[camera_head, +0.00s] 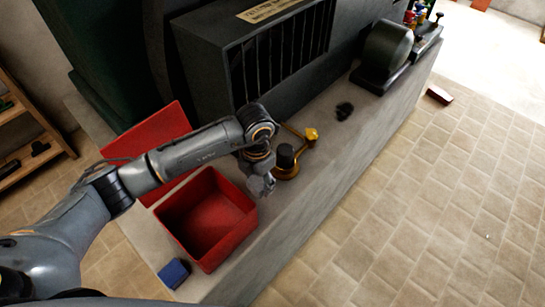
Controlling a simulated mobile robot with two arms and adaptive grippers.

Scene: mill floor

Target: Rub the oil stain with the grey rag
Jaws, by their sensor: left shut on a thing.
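The oil stain (344,110) is a small black blotch on the grey stone ledge, in front of the dark slatted housing. My left gripper (260,180) is over the ledge, between the red box and a brass-coloured can. It points down and is shut on what looks like the grey rag (262,187), a small grey bundle mostly hidden by the fingers. The rag is apart from the stain, which lies farther up and to the right. My right gripper is not in view.
An open red box (250,222) with its lid raised stands left of the gripper. A blue block (174,273) is at the near end. A dark grinder-like machine (386,48) stands beyond the stain.

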